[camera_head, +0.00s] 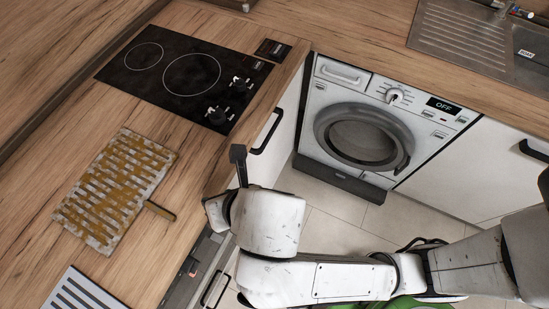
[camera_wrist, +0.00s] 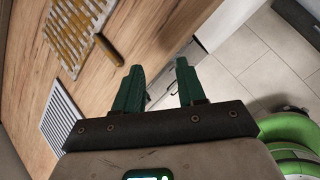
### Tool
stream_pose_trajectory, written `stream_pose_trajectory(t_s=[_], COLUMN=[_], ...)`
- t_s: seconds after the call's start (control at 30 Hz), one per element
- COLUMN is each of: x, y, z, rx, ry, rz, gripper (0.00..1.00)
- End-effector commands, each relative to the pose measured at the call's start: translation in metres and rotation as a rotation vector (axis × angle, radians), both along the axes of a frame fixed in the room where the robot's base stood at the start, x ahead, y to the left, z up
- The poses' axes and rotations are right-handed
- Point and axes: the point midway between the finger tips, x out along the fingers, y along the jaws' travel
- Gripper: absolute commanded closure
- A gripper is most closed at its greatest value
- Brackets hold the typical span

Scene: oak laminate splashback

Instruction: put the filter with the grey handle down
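My gripper (camera_wrist: 156,68) has two green fingers, which stand apart with nothing between them in the wrist view. A slatted filter (camera_head: 115,190), stained yellow-brown, lies flat on the wood counter. Its short handle (camera_head: 160,211) looks brownish rather than grey and points towards my arm. In the wrist view the same filter (camera_wrist: 80,25) and its handle (camera_wrist: 108,49) lie beyond the fingers at the upper left, not touched. A pale slatted panel (camera_head: 82,291) lies nearer and is cut off by the frame; no handle shows on it. I see no clearly grey handle.
A black hob (camera_head: 185,68) with knobs is set in the counter behind the filter. A washing machine (camera_head: 370,130) stands below the far counter, and a sink (camera_head: 470,42) is at the upper right. Bare wood surrounds the filter. The counter edge lies by my arm.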

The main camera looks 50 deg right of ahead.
Motion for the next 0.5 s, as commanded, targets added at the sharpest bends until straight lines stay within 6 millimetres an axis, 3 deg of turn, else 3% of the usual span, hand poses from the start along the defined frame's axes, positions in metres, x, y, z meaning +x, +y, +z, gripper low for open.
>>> stream_pose_trajectory(t_s=[0.03, 0.2, 0.5], x=[-0.001, -0.014, -0.059], y=[-0.019, -0.07, -0.146], z=[-0.009, -0.038, -0.081], rx=[0.061, 0.294, 0.661], ry=[0.04, 0.158, 0.268], rz=[-0.14, -0.638, -1.573], gripper=[0.6, 0.6, 0.6])
